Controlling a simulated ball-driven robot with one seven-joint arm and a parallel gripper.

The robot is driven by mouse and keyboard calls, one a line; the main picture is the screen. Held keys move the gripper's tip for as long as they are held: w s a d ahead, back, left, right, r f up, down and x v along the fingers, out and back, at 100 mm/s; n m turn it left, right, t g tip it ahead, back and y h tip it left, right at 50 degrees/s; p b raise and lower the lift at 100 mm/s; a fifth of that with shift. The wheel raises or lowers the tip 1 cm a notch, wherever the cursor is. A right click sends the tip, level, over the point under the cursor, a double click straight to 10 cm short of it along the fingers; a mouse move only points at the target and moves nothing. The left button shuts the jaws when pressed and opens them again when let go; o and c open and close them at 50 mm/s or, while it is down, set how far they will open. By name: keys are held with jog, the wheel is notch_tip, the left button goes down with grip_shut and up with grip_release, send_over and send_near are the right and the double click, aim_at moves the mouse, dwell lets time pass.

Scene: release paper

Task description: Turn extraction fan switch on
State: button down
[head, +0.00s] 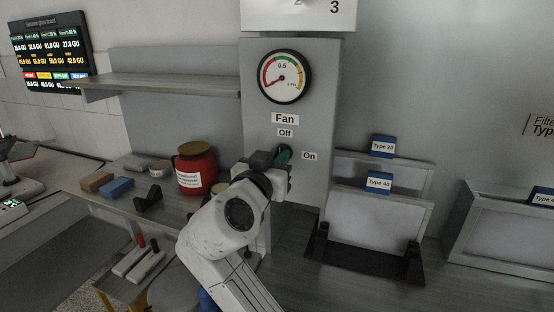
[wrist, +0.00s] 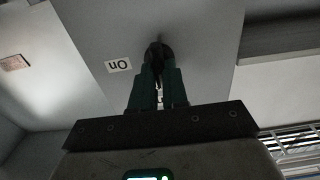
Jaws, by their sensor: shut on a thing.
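The fan switch is on a grey panel (head: 314,95), under a "Fan" label (head: 285,118) and an "Off" label (head: 286,132). An "On" label (head: 310,156) is to its right. In the wrist view the dark switch knob (wrist: 158,52) is between the fingertips, and the "On" label (wrist: 119,66) appears upside down beside it. My gripper (head: 284,153) is shut on the knob; it also shows in the wrist view (wrist: 158,72). My gripper covers most of the switch in the head view, so I cannot tell which label it points to.
A round gauge (head: 284,77) is above the switch, its needle toward the lower left. A red jar (head: 195,168) stands on the counter left of my arm. Filter panels in a black holder (head: 370,255) stand to the right. A shelf (head: 160,85) is at upper left.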

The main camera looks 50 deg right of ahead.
jog(key=shift+f+b, duration=0.15)
jog(key=shift+b, duration=0.35)
jog(key=shift+s+d+f+m+b, duration=0.1)
jog(key=shift+s+f+m+b, duration=0.05)
jog(key=shift+m+b, duration=5.2)
jog(key=shift+s+f+m+b, duration=0.1)
jog(key=shift+m+b, duration=3.55)
jog(key=shift+b, duration=3.25)
jog(key=c, duration=1.1)
grip_release()
jog(key=shift+r, duration=0.1)
jog(key=shift+c, duration=0.2)
jog(key=v, duration=1)
jog(key=shift+a, duration=0.4)
jog(key=shift+s, duration=0.15)
